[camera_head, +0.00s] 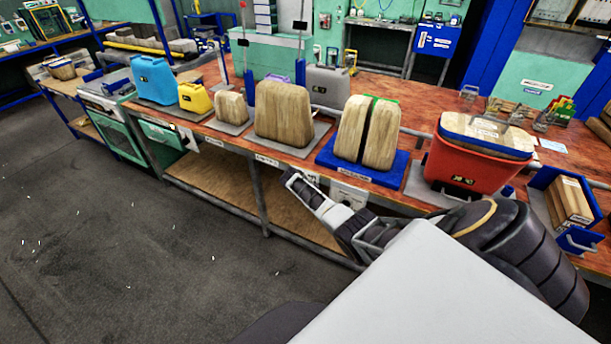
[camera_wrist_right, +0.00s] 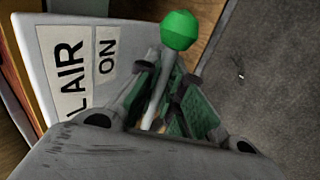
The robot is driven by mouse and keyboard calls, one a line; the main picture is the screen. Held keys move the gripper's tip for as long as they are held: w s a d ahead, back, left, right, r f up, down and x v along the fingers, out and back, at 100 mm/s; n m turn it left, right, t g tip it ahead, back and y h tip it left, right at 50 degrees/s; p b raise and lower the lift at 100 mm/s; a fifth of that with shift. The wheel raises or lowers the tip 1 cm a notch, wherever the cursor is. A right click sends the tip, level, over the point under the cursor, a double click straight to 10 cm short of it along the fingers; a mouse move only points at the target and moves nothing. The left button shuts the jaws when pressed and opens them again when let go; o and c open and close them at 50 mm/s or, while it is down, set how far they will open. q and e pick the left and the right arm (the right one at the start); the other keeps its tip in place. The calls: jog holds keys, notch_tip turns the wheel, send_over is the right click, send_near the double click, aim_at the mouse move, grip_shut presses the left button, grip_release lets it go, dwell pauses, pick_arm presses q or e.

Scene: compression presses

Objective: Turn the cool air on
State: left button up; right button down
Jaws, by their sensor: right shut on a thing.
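In the right wrist view, a lever with a green ball knob (camera_wrist_right: 179,30) and a pale metal rod stands beside a white panel (camera_wrist_right: 35,30). The panel carries labels, "L AIR" partly cut off (camera_wrist_right: 72,75) and "ON" (camera_wrist_right: 107,60). My right gripper (camera_wrist_right: 165,95) is shut on the lever's rod, with the green knob showing beyond the fingers. In the head view my right gripper (camera_head: 300,186) is at the front edge of the workbench, low, and hides the lever. My left gripper is not in view.
The workbench (camera_head: 215,132) holds wooden blocks (camera_head: 283,112), a blue tray with split wooden block (camera_head: 368,135), a red bin (camera_head: 478,158) and blue and yellow containers (camera_head: 153,80). Another white front panel (camera_head: 350,197) is right of my gripper.

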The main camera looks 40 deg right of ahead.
jog(key=shift+w+r, duration=0.1)
jog(key=shift+r, duration=0.1)
dwell(0.4)
jog(key=c, duration=1.6)
grip_release()
jog(key=shift+a, duration=0.1)
jog(key=shift+o, duration=0.3)
jog(key=shift+a+r, duration=0.1)
jog(key=shift+r, duration=0.05)
jog(key=v, duration=1.1)
jog(key=shift+a+r, duration=0.2)
jog(key=shift+r, duration=0.05)
